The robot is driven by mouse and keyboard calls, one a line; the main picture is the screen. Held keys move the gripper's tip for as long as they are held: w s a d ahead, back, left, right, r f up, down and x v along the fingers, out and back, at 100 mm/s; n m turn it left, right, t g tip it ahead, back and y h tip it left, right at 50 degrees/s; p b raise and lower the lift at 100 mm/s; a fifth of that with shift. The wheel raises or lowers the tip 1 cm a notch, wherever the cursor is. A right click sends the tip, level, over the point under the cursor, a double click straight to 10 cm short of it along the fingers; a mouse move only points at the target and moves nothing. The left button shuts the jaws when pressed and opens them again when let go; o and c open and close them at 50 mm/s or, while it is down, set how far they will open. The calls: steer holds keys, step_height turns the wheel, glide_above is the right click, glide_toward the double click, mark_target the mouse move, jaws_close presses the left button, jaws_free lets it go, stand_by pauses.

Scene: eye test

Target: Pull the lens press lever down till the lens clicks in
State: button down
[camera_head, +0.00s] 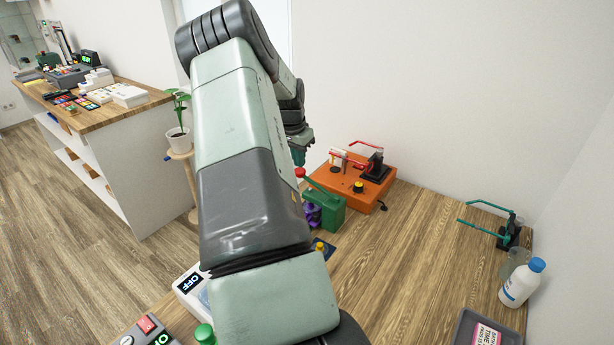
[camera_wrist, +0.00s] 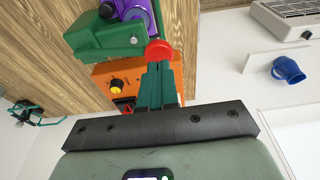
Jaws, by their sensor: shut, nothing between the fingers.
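The lens press (camera_head: 331,208) is a green body on the wooden table, with a purple part (camera_head: 312,216) on its left side. Its lever ends in a red ball knob (camera_head: 300,172), which stands above the body in the head view. In the wrist view the green press (camera_wrist: 105,38) is at upper left and the red knob (camera_wrist: 158,50) is right at my fingertips. My gripper (camera_wrist: 158,68) is shut with nothing between its teal fingers. Whether the fingers touch the knob I cannot tell. In the head view my arm hides part of the gripper and the table.
An orange box (camera_head: 347,190) with a yellow-black knob stands just behind the press. A teal-handled tool (camera_head: 508,232), a white bottle (camera_head: 520,284) and a grey tray (camera_head: 466,326) are at right. An OFF-display box (camera_head: 188,284) is at front left.

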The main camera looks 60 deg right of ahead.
mark_target(299, 171)
steer(key=shift+f, duration=2.6)
stand_by(0.6)
steer(key=shift+r, duration=4.2)
